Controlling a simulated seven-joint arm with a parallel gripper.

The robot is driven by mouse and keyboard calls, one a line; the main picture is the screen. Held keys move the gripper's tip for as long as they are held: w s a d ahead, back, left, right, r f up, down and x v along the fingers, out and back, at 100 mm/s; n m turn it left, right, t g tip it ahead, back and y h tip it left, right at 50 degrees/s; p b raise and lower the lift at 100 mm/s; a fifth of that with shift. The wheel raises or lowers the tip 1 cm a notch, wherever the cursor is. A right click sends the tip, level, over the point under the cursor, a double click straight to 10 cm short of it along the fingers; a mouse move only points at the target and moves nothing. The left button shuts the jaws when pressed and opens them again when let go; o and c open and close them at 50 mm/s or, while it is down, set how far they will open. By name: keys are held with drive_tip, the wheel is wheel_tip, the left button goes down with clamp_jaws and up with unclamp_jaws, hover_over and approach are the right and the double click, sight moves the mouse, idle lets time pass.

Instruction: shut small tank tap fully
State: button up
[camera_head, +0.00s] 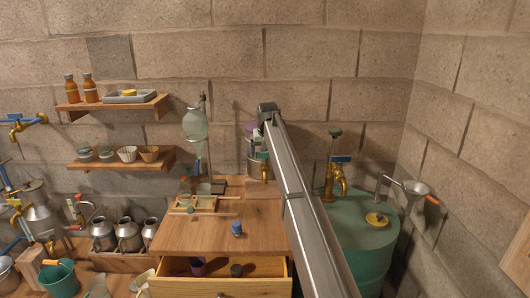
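A small pale tank (254,143) with a purplish top stands at the back of the wooden cabinet, against the wall. My arm's long grey link crosses in front of it and hides its right side. A small brass tap (265,173) shows low on its front, just left of my arm link. Its handle is too small and too covered to tell how far it is turned. My gripper's fingers do not show; the dark end of my arm link is above and right of the small tank.
A green tank (372,232) stands right of my arm, with a brass, blue-handled tap (338,181) above it. The cabinet top (190,236) holds a blue item (237,229) and a wooden rack (194,205). Its drawer (222,288) is open. A glass vessel (195,124) stands left of the small tank.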

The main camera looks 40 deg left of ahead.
drive_tip(key=c, duration=0.7)
drive_tip(key=shift+m+h, duration=0.3)
drive_tip(key=shift+m, duration=0.5)
drive_tip(key=shift+c, duration=0.3)
drive_tip(key=o, duration=0.9)
drive_tip(key=shift+o, duration=0.2)
drive_tip(key=v, duration=1.4)
drive_tip(key=shift+s, duration=0.2)
drive_tip(key=shift+f, duration=0.15)
